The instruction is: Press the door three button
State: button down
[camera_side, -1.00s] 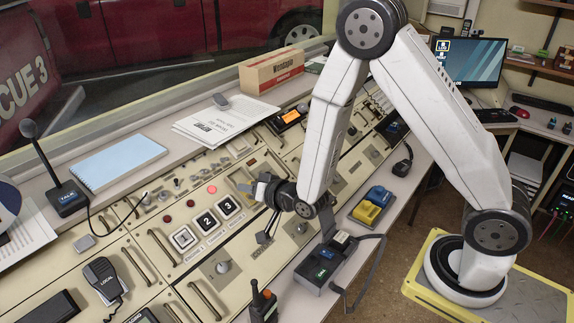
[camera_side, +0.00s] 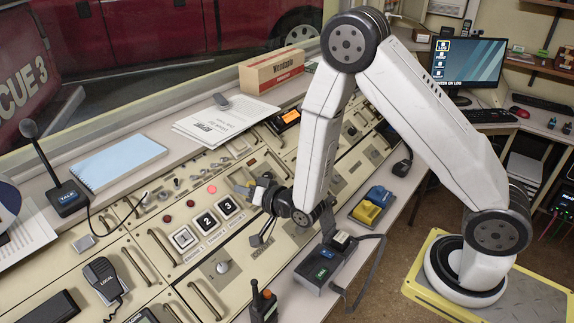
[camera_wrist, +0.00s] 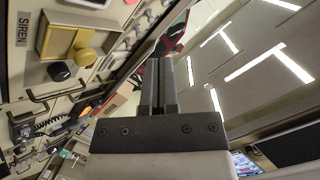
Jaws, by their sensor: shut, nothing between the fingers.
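The door three button (camera_side: 228,206) is a pale square key with a dark "3" on the console, at the upper right end of a slanting row. Beside it are the "2" button (camera_side: 207,221) and another pale square button (camera_side: 184,237). The "3" is not recognisable in the wrist view.
A red lamp (camera_side: 212,189) is lit near the buttons. Metal handles stick up around the console. A desk microphone (camera_side: 68,197), blue notepad (camera_side: 120,160) and papers (camera_side: 225,120) lie on the ledge.

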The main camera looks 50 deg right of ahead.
aim_at(225, 204)
jog(key=shift+w+f, duration=0.7)
jog(key=shift+f, duration=0.45)
jog(key=shift+w+f, duration=0.75)
jog(key=shift+f, duration=0.35)
jog(key=shift+w+f, duration=0.7)
jog(key=shift+f, duration=0.45)
jog(key=shift+w+f, duration=0.55)
jog(key=shift+f, duration=0.25)
dwell(0.9)
jog(key=shift+s+r, duration=0.15)
jog(key=shift+r, duration=0.05)
jog(key=shift+s+r, duration=0.4)
jog(key=shift+r, duration=0.2)
dwell(0.5)
jog(key=shift+s+r, duration=0.45)
jog(key=shift+r, duration=0.25)
jog(key=shift+s+r, duration=0.45)
jog(key=shift+r, duration=0.25)
jog(key=shift+s+r, duration=0.45)
jog(key=shift+r, duration=0.25)
